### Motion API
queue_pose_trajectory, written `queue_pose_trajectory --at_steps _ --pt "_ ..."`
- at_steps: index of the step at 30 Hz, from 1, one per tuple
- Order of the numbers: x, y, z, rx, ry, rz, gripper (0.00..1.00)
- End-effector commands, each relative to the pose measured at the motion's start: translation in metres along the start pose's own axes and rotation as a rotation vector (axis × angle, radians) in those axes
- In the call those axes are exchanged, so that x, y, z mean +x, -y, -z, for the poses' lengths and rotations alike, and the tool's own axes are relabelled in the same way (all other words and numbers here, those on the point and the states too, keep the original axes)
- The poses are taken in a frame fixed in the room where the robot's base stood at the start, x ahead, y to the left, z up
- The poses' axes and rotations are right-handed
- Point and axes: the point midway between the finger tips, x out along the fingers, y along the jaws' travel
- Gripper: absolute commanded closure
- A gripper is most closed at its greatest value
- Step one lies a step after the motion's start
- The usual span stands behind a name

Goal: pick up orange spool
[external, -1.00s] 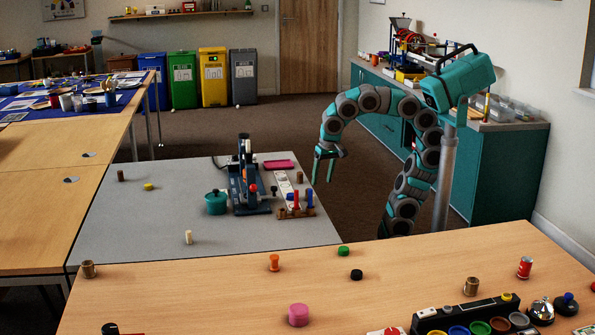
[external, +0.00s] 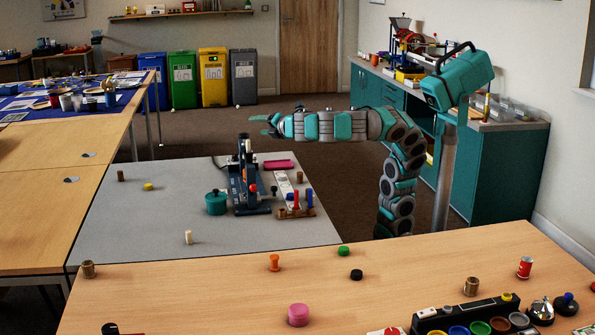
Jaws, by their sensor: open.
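The orange spool (external: 274,262) stands upright on the near wooden table (external: 225,285), left of the green and black caps. My gripper (external: 262,125) is open and empty. It points left, high above the far edge of the grey table, beyond the blue press in the picture and well away from the spool. The spool is in full view.
A pink cylinder (external: 298,315), a green cap (external: 343,251) and a black cap (external: 356,274) stand near the spool. The blue press (external: 246,180) and a teal pot (external: 216,203) stand on the grey table (external: 150,220). The wood around the spool is clear.

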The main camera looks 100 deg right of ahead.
Motion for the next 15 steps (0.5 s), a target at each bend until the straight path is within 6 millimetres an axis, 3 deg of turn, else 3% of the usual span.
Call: queue_pose_trajectory --at_steps 3,7,11,12,15 --pt "-0.046 -0.030 0.049 -0.244 -0.042 -0.142 0.34" --pt "-0.115 -0.031 0.127 -0.499 -0.133 -0.268 0.34" --pt "-0.196 -0.005 0.207 -0.710 -0.264 -0.380 0.34" --pt "-0.222 0.008 0.231 -0.774 -0.306 -0.415 0.34" --pt "-0.282 0.043 0.279 -0.915 -0.400 -0.495 0.34"
